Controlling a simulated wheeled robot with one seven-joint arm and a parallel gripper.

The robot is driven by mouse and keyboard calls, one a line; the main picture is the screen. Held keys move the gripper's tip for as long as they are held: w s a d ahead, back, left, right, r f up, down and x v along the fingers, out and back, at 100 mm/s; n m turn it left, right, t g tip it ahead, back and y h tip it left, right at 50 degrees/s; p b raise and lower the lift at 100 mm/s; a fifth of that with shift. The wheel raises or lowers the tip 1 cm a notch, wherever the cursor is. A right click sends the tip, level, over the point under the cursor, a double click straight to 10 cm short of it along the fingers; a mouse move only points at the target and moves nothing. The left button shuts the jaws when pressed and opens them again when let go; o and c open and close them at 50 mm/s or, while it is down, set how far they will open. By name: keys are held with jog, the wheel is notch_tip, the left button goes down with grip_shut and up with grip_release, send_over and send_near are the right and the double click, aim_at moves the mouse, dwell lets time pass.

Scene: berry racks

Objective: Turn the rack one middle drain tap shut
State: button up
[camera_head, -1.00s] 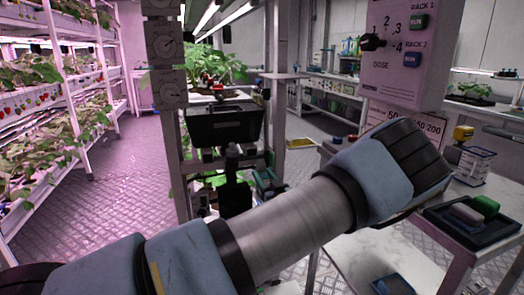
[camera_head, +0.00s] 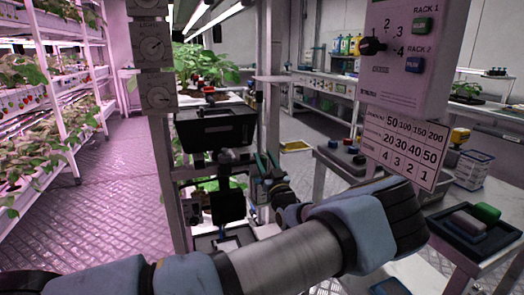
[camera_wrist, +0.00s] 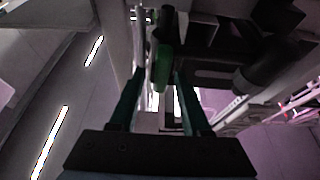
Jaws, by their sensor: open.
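My gripper (camera_head: 268,166) is raised beside the near post of the middle rack, its teal fingers pointing up. In the wrist view my gripper (camera_wrist: 160,76) is open. A green rounded piece (camera_wrist: 163,62), perhaps the tap's handle, shows between and just beyond the fingertips. Whether a finger touches it I cannot tell. In the head view that piece is not clear, being behind the rack post or the fingers. The middle rack's post (camera_head: 268,70) stands just above my gripper. A black tank (camera_head: 215,128) hangs on this rack, left of my gripper.
A control box (camera_head: 406,55) with a dose knob and a number card (camera_head: 402,150) hang at the right. A bench with a black tray (camera_head: 478,238) stands below. Dial boxes (camera_head: 155,48) line the left post. The aisle floor (camera_head: 110,185) at left is clear.

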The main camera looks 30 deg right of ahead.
jog(key=shift+x, duration=1.4)
jog(key=shift+c, duration=0.2)
grip_shut()
